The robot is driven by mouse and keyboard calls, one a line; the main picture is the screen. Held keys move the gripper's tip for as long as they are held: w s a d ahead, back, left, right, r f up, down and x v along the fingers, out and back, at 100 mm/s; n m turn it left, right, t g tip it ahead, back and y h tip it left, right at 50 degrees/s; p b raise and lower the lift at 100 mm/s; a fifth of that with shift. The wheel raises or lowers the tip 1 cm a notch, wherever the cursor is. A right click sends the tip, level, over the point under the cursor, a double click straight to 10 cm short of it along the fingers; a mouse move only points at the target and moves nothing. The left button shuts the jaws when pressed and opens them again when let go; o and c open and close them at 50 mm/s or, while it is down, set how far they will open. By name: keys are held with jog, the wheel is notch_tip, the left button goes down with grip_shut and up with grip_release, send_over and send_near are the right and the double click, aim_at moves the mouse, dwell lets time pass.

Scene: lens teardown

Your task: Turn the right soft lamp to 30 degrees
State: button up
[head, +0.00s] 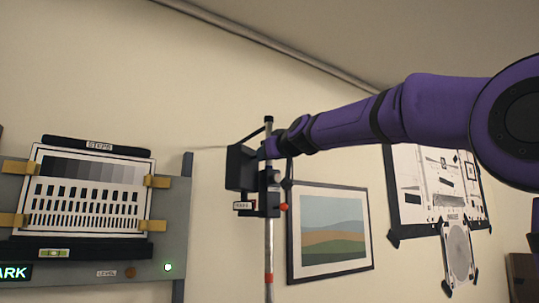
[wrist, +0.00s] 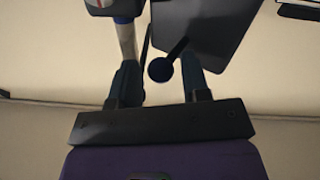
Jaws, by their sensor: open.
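The soft lamp is a dark box-shaped head (head: 240,168) on an upright pole (head: 268,250). It also shows in the wrist view as a dark panel (wrist: 210,28). A thin black lever with a round knob (wrist: 160,70) sticks out from the panel. My gripper (wrist: 161,62) is open, with one finger on each side of the knob; I cannot tell whether either touches it. In the head view my gripper (head: 270,147) is at the lamp's upper right, partly hidden by the pole. I cannot read the lamp's angle.
A small label plate (head: 244,206) and an orange-red knob (head: 284,207) sit below the lamp head. A test chart (head: 88,190) is clamped to a grey board at left. A framed landscape (head: 330,235) and pinned sheets (head: 425,185) hang on the wall to the right.

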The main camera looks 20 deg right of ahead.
jog(key=shift+o, duration=0.4)
jog(key=v, duration=1)
jog(key=shift+s, duration=0.4)
jog(key=shift+d, duration=0.1)
jog(key=s+d+f+m+g+h, duration=0.1)
jog(key=s+f+g, duration=0.3)
jog(key=s+f, duration=0.5)
jog(key=s+d+f+m+g+h, duration=0.1)
jog(key=s+f+g, duration=0.3)
jog(key=s+f, duration=0.6)
jog(key=s+d+f+m+g+h, duration=0.1)
jog(key=s+f, duration=0.9)
jog(key=f, duration=1.4)
jog(key=d+m+g, duration=0.1)
jog(key=d+g, duration=0.1)
jog(key=g, duration=0.1)
jog(key=shift+s+m+h, duration=0.15)
jog(key=shift+m+h, duration=0.25)
jog(key=shift+o, duration=0.2)
